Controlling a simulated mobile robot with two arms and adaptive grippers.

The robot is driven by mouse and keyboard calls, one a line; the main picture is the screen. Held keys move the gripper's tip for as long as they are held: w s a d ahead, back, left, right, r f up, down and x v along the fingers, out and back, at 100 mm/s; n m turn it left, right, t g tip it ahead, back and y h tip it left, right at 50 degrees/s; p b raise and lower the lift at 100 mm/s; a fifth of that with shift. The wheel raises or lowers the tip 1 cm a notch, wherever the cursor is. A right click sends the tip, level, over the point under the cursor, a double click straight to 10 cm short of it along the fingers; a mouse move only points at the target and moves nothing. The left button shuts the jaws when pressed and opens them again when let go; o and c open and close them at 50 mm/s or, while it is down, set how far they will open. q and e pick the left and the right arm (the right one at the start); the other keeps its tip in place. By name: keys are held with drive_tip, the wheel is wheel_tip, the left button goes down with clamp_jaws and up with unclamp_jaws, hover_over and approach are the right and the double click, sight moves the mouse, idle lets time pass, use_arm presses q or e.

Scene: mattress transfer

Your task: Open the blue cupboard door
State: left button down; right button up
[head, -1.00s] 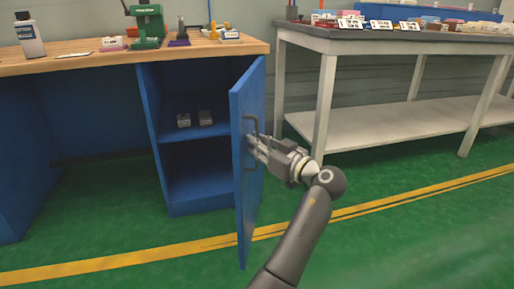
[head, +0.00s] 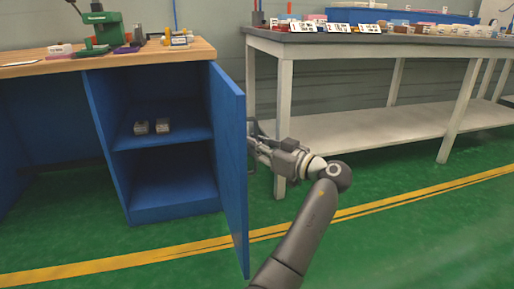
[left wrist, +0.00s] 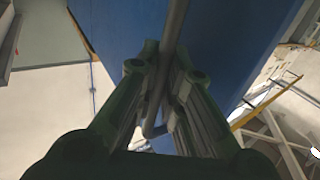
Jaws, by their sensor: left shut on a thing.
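The blue cupboard door (head: 230,165) stands wide open, swung out from the cupboard's right side. My left gripper (head: 256,145) is at the door's outer face, shut on the door handle. In the left wrist view the handle (left wrist: 174,30) runs as a bar between the two fingers (left wrist: 165,95), with the blue door (left wrist: 220,45) behind it. The open cupboard (head: 170,190) shows one shelf (head: 185,132) with two small grey items (head: 152,127) on it. My right gripper is not in view.
A wooden benchtop (head: 110,62) with a green press (head: 98,22) and small items lies above the cupboard. A grey-topped table (head: 380,38) with white legs and a low shelf stands to the right, close behind my gripper. Green floor in front is clear.

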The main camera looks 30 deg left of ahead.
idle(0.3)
use_arm(q)
drive_tip(key=c, duration=1.5)
unclamp_jaws()
drive_tip(key=shift+a, duration=0.1)
drive_tip(key=d, duration=0.8)
drive_tip(key=s+d, duration=0.1)
drive_tip(key=d, duration=0.3)
drive_tip(key=shift+s, duration=0.1)
